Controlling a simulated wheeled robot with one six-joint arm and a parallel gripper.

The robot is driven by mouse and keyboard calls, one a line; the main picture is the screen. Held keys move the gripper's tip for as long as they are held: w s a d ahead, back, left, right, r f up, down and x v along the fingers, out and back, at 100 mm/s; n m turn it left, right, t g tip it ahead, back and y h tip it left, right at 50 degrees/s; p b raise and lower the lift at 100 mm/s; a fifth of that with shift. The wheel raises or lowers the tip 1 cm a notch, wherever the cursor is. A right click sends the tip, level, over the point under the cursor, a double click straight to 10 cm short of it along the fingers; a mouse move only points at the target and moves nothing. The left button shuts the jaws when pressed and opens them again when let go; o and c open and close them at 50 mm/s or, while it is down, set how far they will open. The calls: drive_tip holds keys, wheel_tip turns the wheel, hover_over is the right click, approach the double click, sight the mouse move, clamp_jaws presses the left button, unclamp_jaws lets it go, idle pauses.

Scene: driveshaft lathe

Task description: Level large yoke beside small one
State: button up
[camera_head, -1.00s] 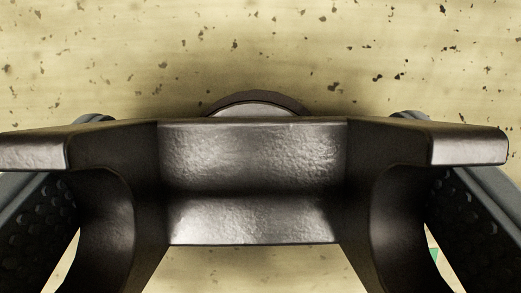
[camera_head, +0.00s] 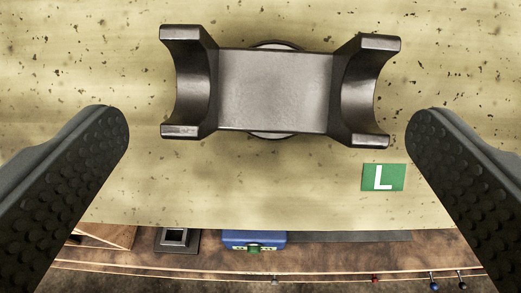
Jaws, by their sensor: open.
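The large yoke (camera_head: 275,92) is dark metal with two curved fork arms, one at each side. It rests on the speckled pale yellow surface, near the top middle of the view, turned slightly clockwise. A round part shows partly beneath its middle. My gripper (camera_head: 268,125) is open, with one black studded finger at the left and one at the right. The fingers are apart from the yoke, and nothing is between them in their grip. No small yoke is in view.
Beyond the lower edge of the yellow surface (camera_head: 200,205) is a brown area with a blue box (camera_head: 254,240), a dark square-holed block (camera_head: 176,239) and a wooden piece (camera_head: 105,236). Small knobs line the bottom right.

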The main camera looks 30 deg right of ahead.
drive_tip(key=v, duration=1.1)
drive_tip(key=s+d+f+n+t+y, duration=0.1)
drive_tip(key=s+d+f+n+y, duration=0.1)
drive_tip(key=s+f, duration=0.7)
drive_tip(key=s+d+f+n+t+y, duration=0.2)
drive_tip(key=s+d+f, duration=0.2)
drive_tip(key=s+f, duration=0.5)
drive_tip(key=s+d+f+n+t+y, duration=0.1)
drive_tip(key=s+f, duration=0.8)
drive_tip(key=f, duration=0.9)
drive_tip(key=d+n+y, duration=0.1)
drive_tip(key=d+y, duration=0.1)
drive_tip(key=shift+s+d+f+t, duration=0.3)
drive_tip(key=shift+s+f+t, duration=0.1)
